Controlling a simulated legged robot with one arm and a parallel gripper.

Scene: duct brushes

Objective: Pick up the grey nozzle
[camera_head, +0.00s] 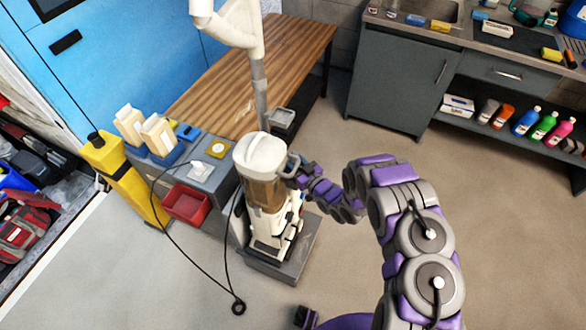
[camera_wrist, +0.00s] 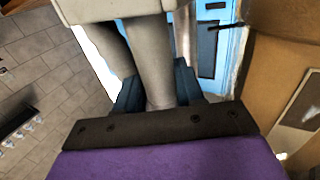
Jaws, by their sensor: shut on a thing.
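The grey nozzle (camera_wrist: 150,65) is a smooth grey tapered piece in the middle of the wrist view. My gripper (camera_wrist: 158,90) is shut on it, with a dark blue finger on either side. In the head view my gripper (camera_head: 302,174) is at the right side of the upright cleaning machine (camera_head: 268,192), beside its brown-tinted canister. There a small grey curved piece (camera_head: 293,161) shows at the fingers, partly hidden. The nozzle's far end is hidden in the wrist view by a lighter part above.
A wooden bench (camera_head: 255,62) stands behind the machine. A grey cabinet (camera_head: 190,175) with a red bin (camera_head: 186,204) is at left, by a yellow container (camera_head: 122,175). A black cord (camera_head: 190,262) lies on the floor. Floor at right is clear.

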